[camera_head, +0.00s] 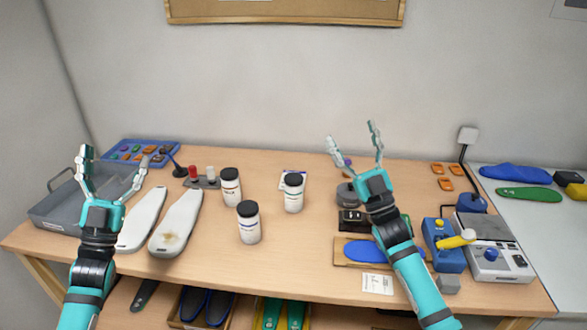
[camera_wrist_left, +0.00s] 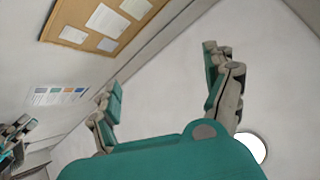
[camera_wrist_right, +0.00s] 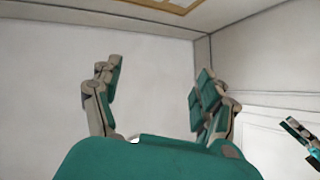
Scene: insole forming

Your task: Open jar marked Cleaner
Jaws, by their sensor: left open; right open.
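Three white jars with black lids stand upright in the middle of the table: a back left jar (camera_head: 231,188), a front jar (camera_head: 249,223) and a right jar (camera_head: 293,194). Their labels are too small to read, so I cannot tell which is marked Cleaner. All three lids are on. My left gripper (camera_head: 112,171) is open and empty, raised in front of the grey tray, left of the jars. My right gripper (camera_head: 354,138) is open and empty, raised to the right of the jars.
Two white insole forms (camera_head: 176,222) lie left of the jars. A grey tray (camera_head: 62,212) and a blue parts tray (camera_head: 139,151) are at the left. A blue insole on a board (camera_head: 361,250) and a scale-like device (camera_head: 492,247) are at the right. Table front centre is clear.

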